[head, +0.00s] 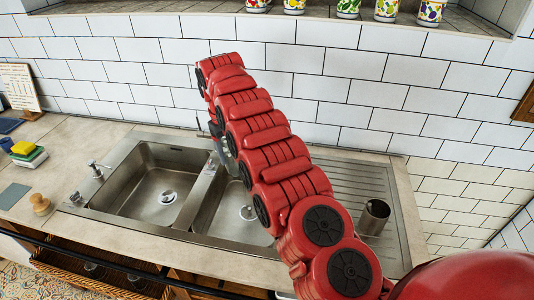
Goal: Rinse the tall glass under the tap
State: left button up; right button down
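A tall, dark, shiny cylinder (374,217), which looks like the tall glass, stands on the ribbed drainboard at the right of the sink. My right arm comes in from the lower right and stretches over the sink toward the back wall. My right gripper (214,128) is mostly hidden behind the arm's far end, and only small dark parts show. A grey metal piece (222,155), perhaps part of the tap, shows beside the arm at the divider between the basins. A small metal fitting (96,168) stands at the sink's left edge. My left gripper is out of view.
The steel sink has an empty left basin (150,190) and a right basin (226,218) partly covered by my arm. Sponges (25,150) and a wooden brush (40,204) lie on the left counter. Patterned cups (347,8) stand on the ledge above. A basket (95,275) sits below.

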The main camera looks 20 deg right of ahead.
jog(key=shift+w+d+r, duration=0.1)
jog(key=shift+w+r+n+p, duration=0.15)
jog(key=shift+r+n+p, duration=0.1)
jog(key=shift+n+p, duration=0.15)
jog(key=shift+w+d+r+n+t+h, duration=0.25)
jog(key=shift+d+n+t+h, duration=0.05)
jog(key=shift+d+n, duration=0.2)
jog(key=shift+w+n+p, duration=0.15)
jog(key=shift+n+p, duration=0.15)
jog(key=shift+w+d, duration=0.25)
jog(key=shift+d, duration=0.25)
jog(key=shift+w+d+r+n+t+p, duration=0.1)
jog(key=shift+w+d+n+t+p, duration=0.2)
jog(key=shift+d+n+p, duration=0.35)
